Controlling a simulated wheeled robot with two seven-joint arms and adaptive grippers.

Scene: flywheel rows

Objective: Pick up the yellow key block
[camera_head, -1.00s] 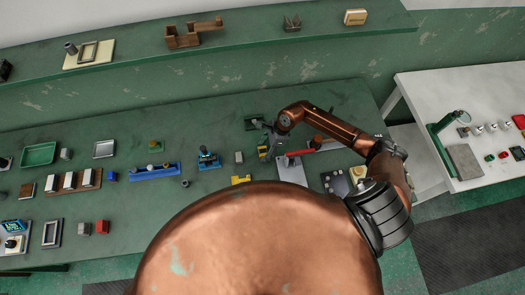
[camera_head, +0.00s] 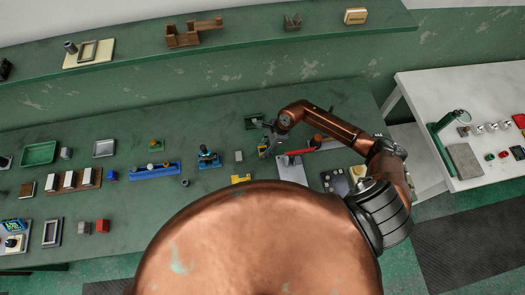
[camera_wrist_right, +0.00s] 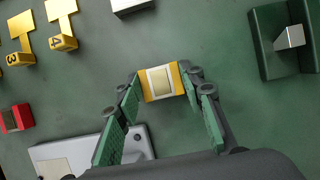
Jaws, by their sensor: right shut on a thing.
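The yellow key block (camera_wrist_right: 148,86), with a pale square on its face, sits between the fingertips of my right gripper (camera_wrist_right: 162,85) in the right wrist view. The fingers meet it at its two sides, so the gripper is shut on it. The green finger pads spread wider behind the block. In the head view my right gripper (camera_head: 267,145) is over the green bench, and its fingers largely hide the block. I cannot tell how high the block is above the bench. My left gripper is not in view.
A dark green block with a metal wedge (camera_wrist_right: 267,50) stands to the right in the wrist view. Yellow tags marked 3 (camera_wrist_right: 20,34) and 4 (camera_wrist_right: 62,22) lie left. A grey plate (camera_wrist_right: 62,148) lies close to the gripper. A blue rail (camera_head: 153,171) is further left.

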